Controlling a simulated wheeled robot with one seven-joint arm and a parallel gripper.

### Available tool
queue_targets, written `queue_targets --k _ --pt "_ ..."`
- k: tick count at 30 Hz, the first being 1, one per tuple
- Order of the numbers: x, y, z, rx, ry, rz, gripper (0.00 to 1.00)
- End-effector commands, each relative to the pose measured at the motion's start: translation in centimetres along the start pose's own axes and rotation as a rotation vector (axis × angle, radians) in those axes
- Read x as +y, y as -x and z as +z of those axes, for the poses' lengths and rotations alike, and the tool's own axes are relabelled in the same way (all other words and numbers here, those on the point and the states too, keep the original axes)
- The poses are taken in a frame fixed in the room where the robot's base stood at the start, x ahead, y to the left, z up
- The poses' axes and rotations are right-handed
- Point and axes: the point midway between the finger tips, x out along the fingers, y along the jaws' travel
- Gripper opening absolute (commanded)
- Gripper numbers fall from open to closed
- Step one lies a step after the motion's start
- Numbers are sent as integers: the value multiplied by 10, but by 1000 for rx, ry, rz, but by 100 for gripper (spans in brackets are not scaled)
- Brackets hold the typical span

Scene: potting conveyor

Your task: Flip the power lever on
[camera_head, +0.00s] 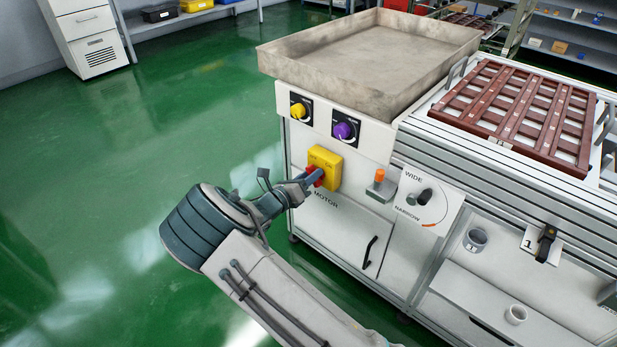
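A yellow switch box (325,161) with a red handle (318,180) is on the white front panel of the machine, above the word MOTOR. I take this to be the power lever. My gripper (308,180) is at the red handle, reaching in from the left, and its fingers overlap it in the view. Red shows above and below the fingertips. I cannot tell whether the fingers are closed on the handle or only beside it. The fingers and wrist hide part of the handle, so its exact position is unclear.
A yellow knob (298,110), a purple knob (342,131), an orange-topped switch (380,177) and a WIDE/NARROW dial (424,196) share the panel. A large tray (290,72) overhangs above. A black cabinet handle (370,252) sticks out below. Green floor (110,120) at left is clear.

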Motion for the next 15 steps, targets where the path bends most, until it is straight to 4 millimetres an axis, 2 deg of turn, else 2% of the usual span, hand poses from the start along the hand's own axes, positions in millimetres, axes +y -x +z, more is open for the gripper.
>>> queue_targets --k 2,4,5,15 --pt "0 0 0 0 0 0 35" --pt "0 0 0 0 0 0 16" --pt "0 0 0 0 0 0 11" --pt "-1 0 0 0 -32 0 11"
